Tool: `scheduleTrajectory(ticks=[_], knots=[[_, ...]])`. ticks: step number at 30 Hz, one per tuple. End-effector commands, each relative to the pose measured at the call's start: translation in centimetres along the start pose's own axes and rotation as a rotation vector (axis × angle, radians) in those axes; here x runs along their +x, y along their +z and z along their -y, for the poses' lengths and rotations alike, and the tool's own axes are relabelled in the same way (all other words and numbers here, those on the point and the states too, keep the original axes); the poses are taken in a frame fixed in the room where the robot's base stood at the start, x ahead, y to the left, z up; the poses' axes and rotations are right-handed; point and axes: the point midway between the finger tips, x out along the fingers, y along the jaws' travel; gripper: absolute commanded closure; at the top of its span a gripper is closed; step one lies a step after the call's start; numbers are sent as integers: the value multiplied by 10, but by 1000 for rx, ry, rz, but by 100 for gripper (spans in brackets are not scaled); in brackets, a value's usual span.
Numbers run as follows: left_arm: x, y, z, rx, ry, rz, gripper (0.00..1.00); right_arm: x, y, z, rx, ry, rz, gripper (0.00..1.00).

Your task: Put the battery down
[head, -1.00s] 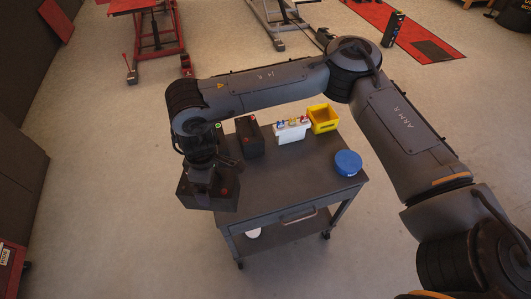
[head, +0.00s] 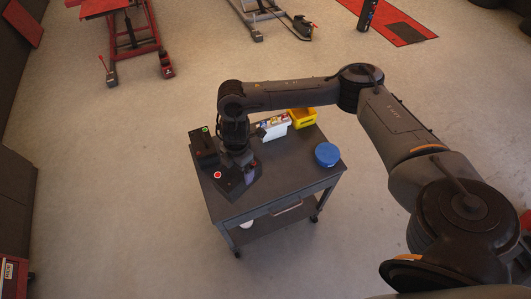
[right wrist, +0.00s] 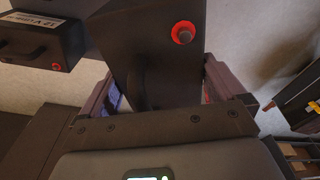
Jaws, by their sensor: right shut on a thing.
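My right gripper (head: 238,166) is shut on a dark battery (head: 236,184) with red terminal caps, over the near left part of the grey cart top (head: 285,180). I cannot tell whether the battery touches the top. In the right wrist view the battery (right wrist: 150,55) sits between the two fingers of the gripper (right wrist: 160,88), a red cap facing up. A second dark battery (head: 203,148) stands behind it on the cart's left side. It also shows with a label in the right wrist view (right wrist: 40,42). My left gripper is not in view.
A white box with coloured tops (head: 274,128) and a yellow crate (head: 303,117) stand along the cart's back edge. A blue round container (head: 327,154) stands at the right. Motorcycle lifts (head: 128,40) stand beyond.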

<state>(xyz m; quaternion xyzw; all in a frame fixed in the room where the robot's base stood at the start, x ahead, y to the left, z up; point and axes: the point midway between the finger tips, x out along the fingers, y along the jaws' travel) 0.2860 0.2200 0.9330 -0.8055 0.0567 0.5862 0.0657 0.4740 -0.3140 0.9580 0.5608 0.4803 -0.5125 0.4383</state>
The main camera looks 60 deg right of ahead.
Motion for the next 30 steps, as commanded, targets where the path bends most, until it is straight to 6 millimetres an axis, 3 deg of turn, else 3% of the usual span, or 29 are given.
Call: scheduleTrajectory(ticks=[15, 30], knots=[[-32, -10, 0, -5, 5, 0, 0, 15, 101, 62, 80, 7, -2, 88], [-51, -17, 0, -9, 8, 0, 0, 7, 176, 113, 106, 10, -5, 88]])
